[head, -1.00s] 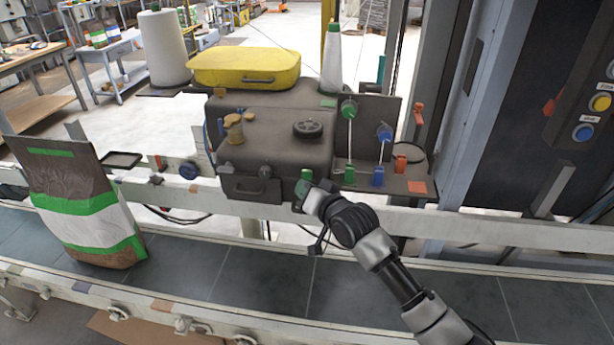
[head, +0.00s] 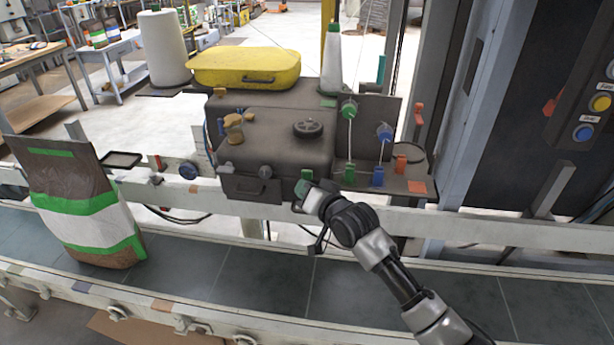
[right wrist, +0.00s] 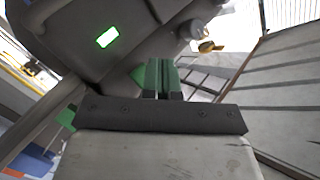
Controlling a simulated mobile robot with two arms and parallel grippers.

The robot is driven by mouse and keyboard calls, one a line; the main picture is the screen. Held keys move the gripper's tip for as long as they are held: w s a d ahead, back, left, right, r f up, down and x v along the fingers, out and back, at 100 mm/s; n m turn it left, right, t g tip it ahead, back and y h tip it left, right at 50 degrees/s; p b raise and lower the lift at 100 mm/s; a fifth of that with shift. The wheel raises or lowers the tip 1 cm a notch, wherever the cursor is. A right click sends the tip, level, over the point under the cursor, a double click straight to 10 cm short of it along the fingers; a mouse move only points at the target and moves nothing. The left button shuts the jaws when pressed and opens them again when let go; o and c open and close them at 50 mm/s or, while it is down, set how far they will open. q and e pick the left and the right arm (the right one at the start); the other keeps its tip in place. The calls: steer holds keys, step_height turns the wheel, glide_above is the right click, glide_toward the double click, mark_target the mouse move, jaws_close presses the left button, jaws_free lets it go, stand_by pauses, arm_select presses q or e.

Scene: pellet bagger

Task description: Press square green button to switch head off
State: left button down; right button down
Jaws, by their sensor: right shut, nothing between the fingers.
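The dark grey sewing head (head: 275,150) stands behind the conveyor rail. A small green part (head: 307,174) shows at its lower right corner, right by my right gripper (head: 302,190). The gripper hides most of what is there, and I cannot tell whether it touches. In the right wrist view my gripper's green fingers (right wrist: 163,78) are together and empty. A patch of green (right wrist: 137,76) shows just behind them, partly hidden. A bright lit green rectangle (right wrist: 107,37) is on the dark housing at upper left. My left gripper is not in view.
A filled bag (head: 80,205) with green and white bands stands on the conveyor belt (head: 250,280) at left. A yellow case (head: 245,68) lies on top of the head. Green and blue thread guides (head: 350,175) stand to the right. A cabinet with coloured buttons (head: 583,133) is at far right.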

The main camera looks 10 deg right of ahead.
steer(key=shift+w+d, duration=0.15)
steer(key=shift+w, duration=0.25)
steer(key=shift+w+d, duration=0.2)
steer(key=shift+w, duration=0.25)
stand_by(0.6)
steer(key=shift+s+r, duration=0.1)
steer(key=shift+s+a+p, duration=0.35)
steer(key=shift+s+p, duration=0.35)
steer(key=shift+s, duration=0.15)
